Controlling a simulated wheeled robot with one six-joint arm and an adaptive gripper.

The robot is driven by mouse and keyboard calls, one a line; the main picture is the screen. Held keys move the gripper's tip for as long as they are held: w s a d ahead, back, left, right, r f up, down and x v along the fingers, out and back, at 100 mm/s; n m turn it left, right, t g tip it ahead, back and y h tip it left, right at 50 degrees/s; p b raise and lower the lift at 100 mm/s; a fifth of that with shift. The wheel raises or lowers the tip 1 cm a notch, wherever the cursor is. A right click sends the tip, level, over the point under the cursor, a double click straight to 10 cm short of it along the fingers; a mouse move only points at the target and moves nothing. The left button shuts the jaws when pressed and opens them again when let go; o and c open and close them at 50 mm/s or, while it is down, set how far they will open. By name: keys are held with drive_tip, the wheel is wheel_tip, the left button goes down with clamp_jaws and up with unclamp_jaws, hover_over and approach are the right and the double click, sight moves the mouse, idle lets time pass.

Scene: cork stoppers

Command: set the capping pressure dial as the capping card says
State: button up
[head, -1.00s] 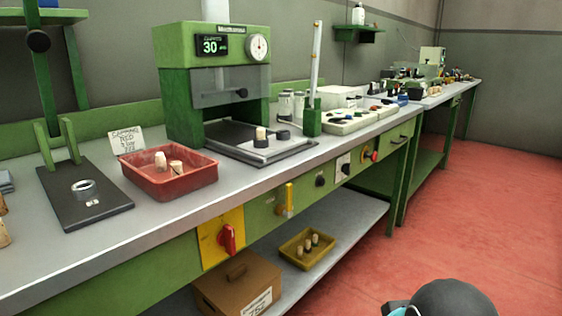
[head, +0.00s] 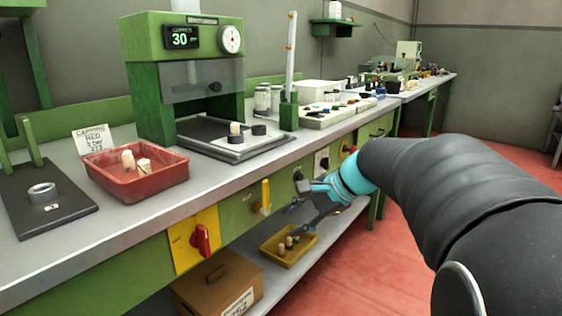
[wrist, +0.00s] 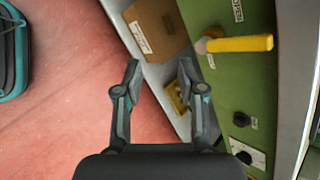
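The capping card (head: 93,140) stands behind the red tray; "CAPPING" and "RED" can be read, its lower lines are too small to be sure of. The green press (head: 190,60) has a display (head: 181,37) showing 30 and a round gauge (head: 230,40). On the bench front are a black knob (wrist: 241,119) and another knob on a white plate (wrist: 246,157); I cannot tell which is the capping dial. My gripper (head: 301,212) is in front of the bench, fingers apart and empty; the fingers also show in the wrist view (wrist: 159,78).
A yellow lever (wrist: 240,44) sticks out from the bench front. A red switch on a yellow plate (head: 186,256) is left of it. A yellow tray (head: 268,257) with corks and a cardboard box (head: 200,284) are on the lower shelf. The red floor is open at right.

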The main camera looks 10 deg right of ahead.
drive_tip(key=w+d+m+t+y, duration=0.2)
drive_tip(key=w+d+m, duration=0.2)
drive_tip(key=w+d, duration=0.25)
drive_tip(key=m+t+y+b, duration=0.1)
drive_tip(key=m+t+y, duration=0.1)
drive_tip(key=m+t, duration=0.65)
approach(329, 160)
drive_tip(key=shift+m+g, duration=0.75)
drive_tip(key=x, duration=0.6)
drive_tip(key=r+x, duration=0.1)
drive_tip(key=x, duration=0.2)
drive_tip(key=shift+w, duration=0.35)
clamp_jaws()
